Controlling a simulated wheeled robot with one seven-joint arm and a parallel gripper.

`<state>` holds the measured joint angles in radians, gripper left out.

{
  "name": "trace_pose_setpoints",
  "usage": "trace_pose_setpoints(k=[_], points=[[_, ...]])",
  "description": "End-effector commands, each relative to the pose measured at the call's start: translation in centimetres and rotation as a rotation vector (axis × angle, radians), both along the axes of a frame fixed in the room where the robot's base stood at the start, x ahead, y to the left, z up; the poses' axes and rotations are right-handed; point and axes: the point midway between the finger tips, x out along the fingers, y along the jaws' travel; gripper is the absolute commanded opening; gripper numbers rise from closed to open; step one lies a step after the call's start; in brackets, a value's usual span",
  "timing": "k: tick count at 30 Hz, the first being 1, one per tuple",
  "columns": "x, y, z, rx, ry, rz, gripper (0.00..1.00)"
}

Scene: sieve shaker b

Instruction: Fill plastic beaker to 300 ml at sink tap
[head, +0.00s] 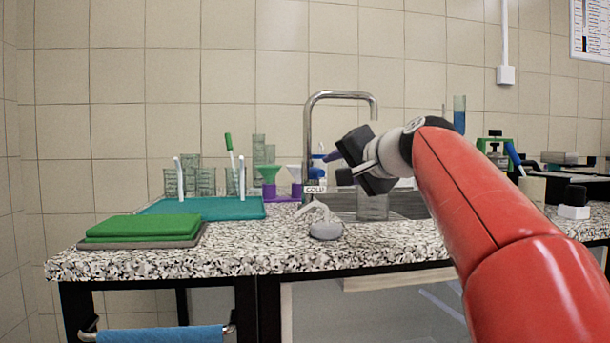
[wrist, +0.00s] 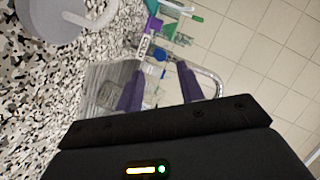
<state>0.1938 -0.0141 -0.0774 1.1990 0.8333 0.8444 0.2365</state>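A clear plastic-looking beaker (head: 373,206) stands upright in the sink basin (head: 408,203), below the spout of the tap (head: 341,94). Its marks and any water in it are too small to tell. A tag reading COLD (head: 315,188) is at the tap's base. My gripper (head: 340,165) is above the sink, in front of the tap and to the upper left of the beaker. In the wrist view its two purple fingers (wrist: 163,88) are spread apart with nothing clearly held between them. The tap's curved pipe (wrist: 213,80) shows beside the right finger.
A grey rounded object (head: 326,229) lies on the speckled counter (head: 270,248) before the sink. Green folded cloths (head: 145,227) lie at left. The counter's front middle is mostly clear.

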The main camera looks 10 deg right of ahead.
Motion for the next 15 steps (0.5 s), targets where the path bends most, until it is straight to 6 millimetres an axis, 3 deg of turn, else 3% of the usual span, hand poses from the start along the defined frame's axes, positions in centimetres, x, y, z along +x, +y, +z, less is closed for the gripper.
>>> trace_pose_setpoints(k=[5, 15], points=[[1.1, 0.3, -0.1, 0.004, -0.001, 0.000, 0.38], [5.9, 2.0, -1.2, 0.003, 0.000, 0.001, 0.38]])
